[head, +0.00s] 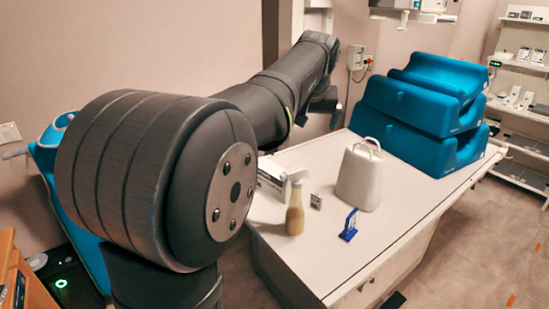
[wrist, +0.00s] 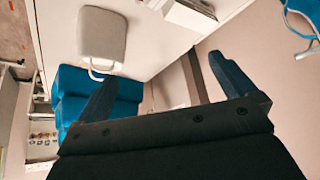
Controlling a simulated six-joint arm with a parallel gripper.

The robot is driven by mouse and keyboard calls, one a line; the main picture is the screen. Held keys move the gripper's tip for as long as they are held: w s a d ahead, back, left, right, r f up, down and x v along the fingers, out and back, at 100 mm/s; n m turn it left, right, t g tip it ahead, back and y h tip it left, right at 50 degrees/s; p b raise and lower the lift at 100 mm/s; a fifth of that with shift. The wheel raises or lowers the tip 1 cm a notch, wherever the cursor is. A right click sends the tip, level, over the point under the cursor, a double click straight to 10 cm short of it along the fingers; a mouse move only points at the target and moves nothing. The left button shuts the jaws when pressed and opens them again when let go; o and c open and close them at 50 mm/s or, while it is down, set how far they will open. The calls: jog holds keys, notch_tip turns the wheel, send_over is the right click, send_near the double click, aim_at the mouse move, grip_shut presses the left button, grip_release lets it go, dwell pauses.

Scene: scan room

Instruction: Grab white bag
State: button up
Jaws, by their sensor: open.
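The white bag (head: 360,178) stands upright on the white table (head: 325,264), right of the middle in the head view, with its handle loop on top. In the wrist view the bag (wrist: 102,36) is at the upper left, its handle pointing down the picture. My gripper (wrist: 168,78) shows in the wrist view with its two dark fingers spread apart and nothing between them. The bag is beyond the left finger, apart from it. In the head view my arm reaches over the back of the table, and the gripper's fingers cannot be made out.
Stacked blue cushions (head: 421,110) stand behind and right of the bag. A bottle (head: 295,208), a small blue object (head: 349,226), a small grey item (head: 316,201) and a white box (head: 275,182) are left of or in front of it. The table's front right is clear.

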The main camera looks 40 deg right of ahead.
jog(key=s+d, duration=0.3)
jog(key=d, duration=1)
jog(key=m, duration=0.1)
send_over(365, 151)
jog(key=s+a, duration=0.4)
notch_tip(365, 151, down, 12)
jog(key=r, duration=0.1)
jog(key=shift+h, duration=0.4)
jog(key=shift+d+x, duration=0.1)
jog(key=shift+x, duration=1.45)
jog(key=shift+d+x, duration=0.15)
jog(key=shift+x, duration=1.35)
jog(key=shift+w+r, duration=0.15)
jog(key=shift+c, duration=0.2)
jog(key=c, duration=1.5)
